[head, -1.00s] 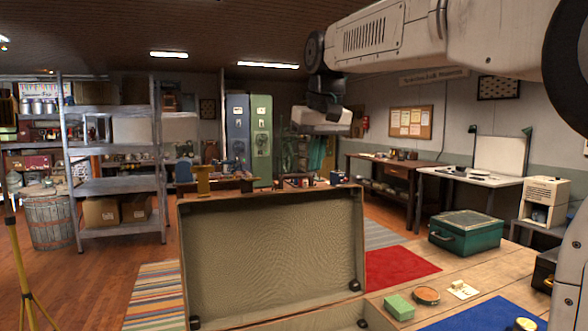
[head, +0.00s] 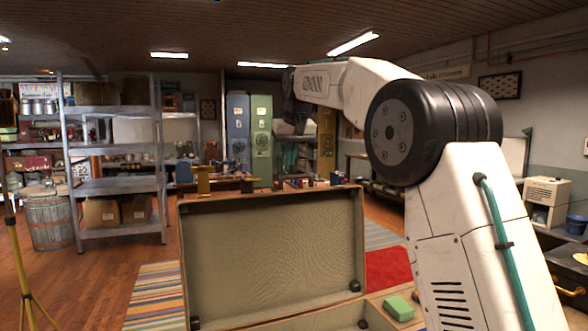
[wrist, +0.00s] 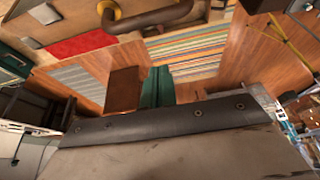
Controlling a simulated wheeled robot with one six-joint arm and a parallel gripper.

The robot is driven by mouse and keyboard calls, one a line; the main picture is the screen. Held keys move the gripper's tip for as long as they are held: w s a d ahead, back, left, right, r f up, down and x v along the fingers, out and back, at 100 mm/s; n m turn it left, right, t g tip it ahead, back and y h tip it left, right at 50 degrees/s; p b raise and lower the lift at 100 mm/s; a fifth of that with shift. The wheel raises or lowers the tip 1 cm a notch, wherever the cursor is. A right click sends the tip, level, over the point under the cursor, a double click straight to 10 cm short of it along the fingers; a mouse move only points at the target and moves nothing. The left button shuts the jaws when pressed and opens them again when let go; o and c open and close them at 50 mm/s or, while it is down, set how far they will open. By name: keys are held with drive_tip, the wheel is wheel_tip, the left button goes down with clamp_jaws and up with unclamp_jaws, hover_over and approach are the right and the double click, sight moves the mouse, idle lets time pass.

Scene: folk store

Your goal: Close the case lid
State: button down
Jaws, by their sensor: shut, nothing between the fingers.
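The case stands open on the table in the head view. Its lid (head: 272,245) is upright, with the fabric-lined inside facing me. Only part of the case's lower half (head: 320,322) shows at the bottom edge. My gripper (head: 294,128) is small at the end of my outstretched arm, above and beyond the lid, apart from it. It is shut and empty; its fingertips are not clear. In the wrist view a dark riveted edge (wrist: 160,120) and a worn panel fill the bottom, and a brown handle-like bar (wrist: 150,20) crosses the top. I cannot tell what they belong to.
A green block (head: 399,308) lies on the table right of the case, beside my arm. A metal shelf (head: 115,187) stands at left, with a barrel (head: 50,220) next to it. Lockers (head: 250,130) stand at the back. Open floor with rugs lies beyond the lid.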

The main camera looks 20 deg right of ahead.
drive_tip(key=s+f, duration=0.2)
drive_tip(key=s, duration=0.1)
drive_tip(key=shift+f, duration=0.4)
drive_tip(key=shift+s, duration=0.1)
